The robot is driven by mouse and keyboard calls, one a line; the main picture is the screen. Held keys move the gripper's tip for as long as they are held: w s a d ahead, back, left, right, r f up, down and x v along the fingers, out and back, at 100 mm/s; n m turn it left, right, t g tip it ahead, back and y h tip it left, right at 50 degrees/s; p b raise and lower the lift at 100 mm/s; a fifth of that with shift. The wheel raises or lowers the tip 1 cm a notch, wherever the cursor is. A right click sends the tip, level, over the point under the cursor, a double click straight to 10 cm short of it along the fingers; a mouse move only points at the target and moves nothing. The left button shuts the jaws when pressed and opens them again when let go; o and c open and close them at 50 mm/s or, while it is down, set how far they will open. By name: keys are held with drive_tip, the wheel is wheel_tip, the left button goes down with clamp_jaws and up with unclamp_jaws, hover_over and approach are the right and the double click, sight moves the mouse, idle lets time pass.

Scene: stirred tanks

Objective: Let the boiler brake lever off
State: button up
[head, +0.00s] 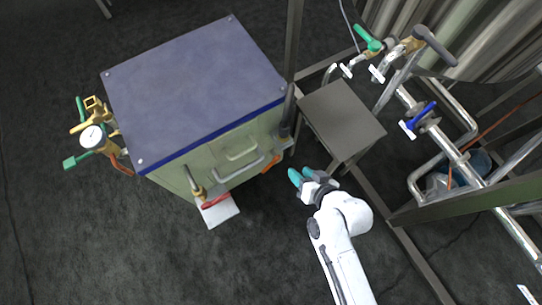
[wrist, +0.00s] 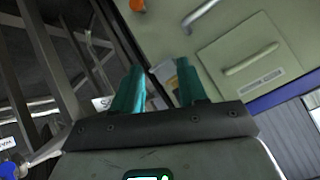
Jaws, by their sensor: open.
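The boiler is a green cabinet (head: 238,142) with a blue-grey top, left of centre in the head view. Its panelled front shows at the upper right of the wrist view (wrist: 235,50). An orange lever-like piece (head: 272,163) sits low by the cabinet's near right corner; I take it for the brake lever, but its setting cannot be told. My gripper (head: 301,175) has teal fingers, apart and empty, a little right of the orange piece and not seen touching it. In the wrist view the open fingers (wrist: 161,85) point towards the cabinet's edge.
A red-handled valve (head: 215,201) with a white tag stands out from the cabinet's front. A gauge (head: 92,137) is on its left side. The dark floor in front is clear.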

drive_tip(key=w+a+f+m+t+y+b, duration=0.1)
drive_tip(key=a+f+t+b, duration=0.1)
drive_tip(key=a+f+b, duration=0.4)
drive_tip(key=w+a+f+m+t+y+b, duration=0.1)
drive_tip(key=f+t+b, duration=0.15)
drive_tip(key=f, duration=0.45)
drive_tip(key=m+t+h+b, duration=0.2)
drive_tip(key=m+t+b, duration=0.2)
drive_tip(key=b, duration=0.7)
approach(268, 167)
drive_tip(key=shift+f+b+x, duration=0.2)
drive_tip(key=shift+b+x, duration=0.45)
drive_tip(key=shift+x, duration=1.05)
drive_tip(key=shift+f+b+x, duration=0.15)
drive_tip(key=shift+b+x, duration=0.45)
drive_tip(key=shift+x, duration=1.15)
drive_tip(key=shift+f+b+x, duration=0.2)
drive_tip(key=shift+b+x, duration=0.45)
drive_tip(key=shift+x, duration=1.05)
clamp_jaws()
